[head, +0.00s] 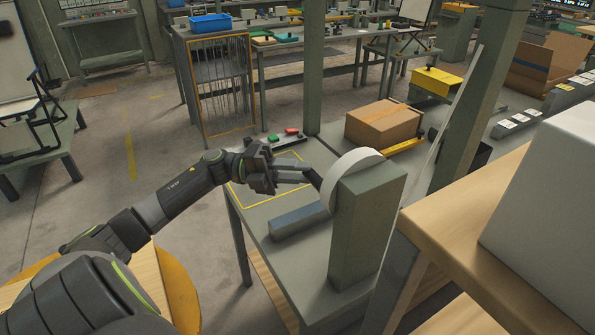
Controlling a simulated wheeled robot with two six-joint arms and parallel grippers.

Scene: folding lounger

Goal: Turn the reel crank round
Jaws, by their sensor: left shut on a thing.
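The reel is a pale round disc (347,172) standing on edge against a grey-green upright post (368,228) on the workbench (262,212). My left gripper (312,176) reaches in from the left, with its fingers at the left side of the disc. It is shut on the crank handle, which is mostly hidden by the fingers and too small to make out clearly. The crank's arm and the far face of the disc are hidden. My right gripper is not in view.
A grey block (298,221) lies on the bench below my left gripper. A control strip with red and green buttons (286,136) and a cardboard box (384,123) sit behind. A wooden shelf (465,215) with a white box (550,200) stands close at the right.

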